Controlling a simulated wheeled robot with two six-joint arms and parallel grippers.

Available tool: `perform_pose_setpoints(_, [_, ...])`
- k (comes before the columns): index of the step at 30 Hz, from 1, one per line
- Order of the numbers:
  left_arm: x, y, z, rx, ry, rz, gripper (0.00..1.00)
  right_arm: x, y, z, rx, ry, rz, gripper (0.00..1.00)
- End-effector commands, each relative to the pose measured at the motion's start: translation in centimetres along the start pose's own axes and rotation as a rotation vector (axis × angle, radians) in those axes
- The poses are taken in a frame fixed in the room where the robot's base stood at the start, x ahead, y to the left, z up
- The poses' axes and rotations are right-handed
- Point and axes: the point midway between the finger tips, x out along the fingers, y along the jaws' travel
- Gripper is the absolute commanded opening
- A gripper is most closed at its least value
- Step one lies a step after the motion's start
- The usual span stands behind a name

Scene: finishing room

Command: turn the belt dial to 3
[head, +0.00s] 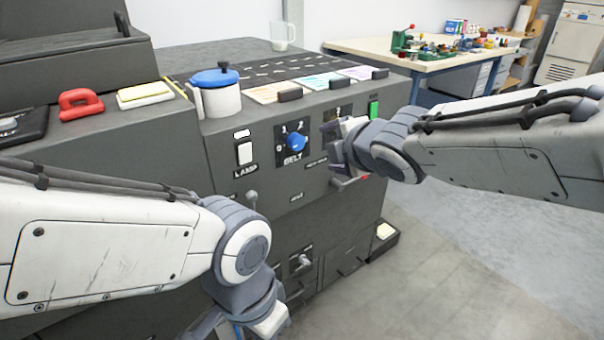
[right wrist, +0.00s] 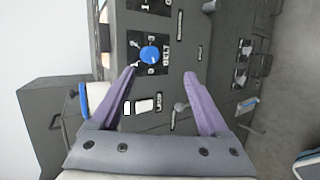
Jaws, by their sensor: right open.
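The belt dial (head: 296,142) is a blue knob on a black plate with white numbers, above the word BELT on the dark machine front. It also shows in the right wrist view (right wrist: 150,54), ahead of the fingers. I cannot tell which number it points to. My right gripper (head: 333,147) is just right of the dial in the head view. In the right wrist view its purple fingers (right wrist: 160,74) are spread and empty, apart from the dial. My left gripper (head: 238,328) is low at the bottom edge, partly cut off, away from the dial.
A white lamp switch (head: 245,153) is left of the dial, and a green switch (head: 374,110) is to its right. A white jug with a blue lid (head: 217,92) stands on the machine. A lever (head: 251,199) sticks out below the lamp switch. Open floor lies at right.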

Motion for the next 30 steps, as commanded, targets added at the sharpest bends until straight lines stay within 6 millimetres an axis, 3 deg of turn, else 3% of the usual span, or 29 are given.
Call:
perform_pose_setpoints(1, [4.0,-0.3,0.2,0.0,0.0,0.0,0.0,2.0,-1.5,0.6,-0.109,-0.008,0.064,0.79])
perform_pose_setpoints(7, [11.4,-0.8,0.6,0.0,0.0,0.0,0.0,4.8,-1.1,2.0,-0.633,-0.054,0.308,0.79])
perform_pose_setpoints(12, [17.2,-1.2,0.9,0.0,0.0,0.0,0.0,6.1,-2.2,2.3,-1.073,-0.117,0.473,0.79])
perform_pose_setpoints(15, [19.7,-1.4,1.1,0.0,0.0,0.0,0.0,6.4,-3.1,2.1,-1.286,-0.152,0.547,0.79])
perform_pose_setpoints(21, [22.3,-1.6,1.2,0.0,0.0,0.0,0.0,6.5,-4.2,1.7,-1.545,-0.193,0.631,0.79])
perform_pose_setpoints(26, [22.6,-1.6,1.2,0.0,0.001,0.0,0.0,6.9,-4.0,1.4,-1.602,-0.2,0.652,0.79])
perform_pose_setpoints(30, [22.9,-1.7,1.2,0.0,0.001,0.0,0.0,8.5,-3.0,0.7,-1.604,-0.197,0.654,0.79])
